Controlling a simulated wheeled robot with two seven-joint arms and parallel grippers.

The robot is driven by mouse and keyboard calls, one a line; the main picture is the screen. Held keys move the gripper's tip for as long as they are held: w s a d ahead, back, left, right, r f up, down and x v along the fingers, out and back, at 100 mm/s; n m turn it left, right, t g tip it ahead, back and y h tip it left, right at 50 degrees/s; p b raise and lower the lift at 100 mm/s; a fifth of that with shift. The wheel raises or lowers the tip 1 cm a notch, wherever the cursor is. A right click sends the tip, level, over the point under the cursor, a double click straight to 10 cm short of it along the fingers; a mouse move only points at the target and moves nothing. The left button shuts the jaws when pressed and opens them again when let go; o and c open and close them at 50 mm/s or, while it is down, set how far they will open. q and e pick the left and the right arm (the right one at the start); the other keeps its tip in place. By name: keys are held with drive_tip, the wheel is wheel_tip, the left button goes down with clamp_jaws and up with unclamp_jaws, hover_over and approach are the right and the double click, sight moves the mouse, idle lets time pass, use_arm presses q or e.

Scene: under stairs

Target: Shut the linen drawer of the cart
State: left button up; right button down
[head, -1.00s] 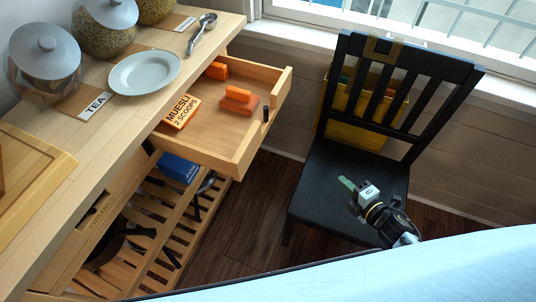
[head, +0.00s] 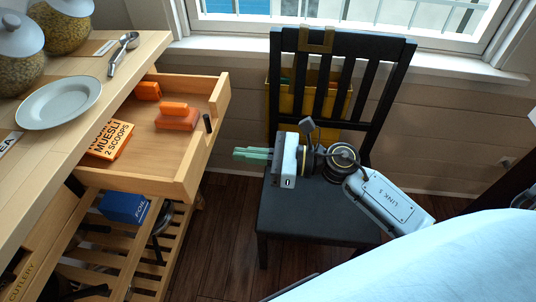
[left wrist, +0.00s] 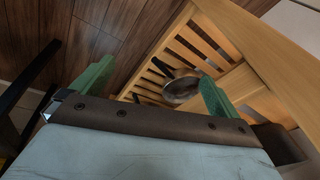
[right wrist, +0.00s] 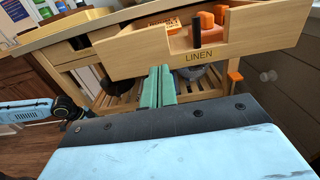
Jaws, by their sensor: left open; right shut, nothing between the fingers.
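The linen drawer (head: 190,165) of the wooden cart (head: 60,170) stands pulled out. It holds orange blocks (head: 177,117) and an orange muesli box (head: 110,140). In the right wrist view its front (right wrist: 240,45) shows the word LINEN and a dark upright handle (right wrist: 197,32). My right gripper (head: 238,154) is shut and empty, over the chair seat and to the right of the drawer, apart from it. It also shows in the right wrist view (right wrist: 158,75), below the drawer front. My left gripper (left wrist: 155,85) is open and empty, with floor and the slatted shelf beyond it; the head view does not show it.
A black chair (head: 310,215) stands right of the cart, with a yellow holder (head: 335,98) at its back. A plate (head: 58,103) and jars (head: 66,25) stand on the cart top. A blue foil box (head: 124,207) lies below the drawer. Dark floor (head: 222,230) shows between cart and chair.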

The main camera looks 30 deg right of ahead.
sight(204, 150)
drive_tip(key=x, duration=0.6)
drive_tip(key=shift+w+a, duration=0.1)
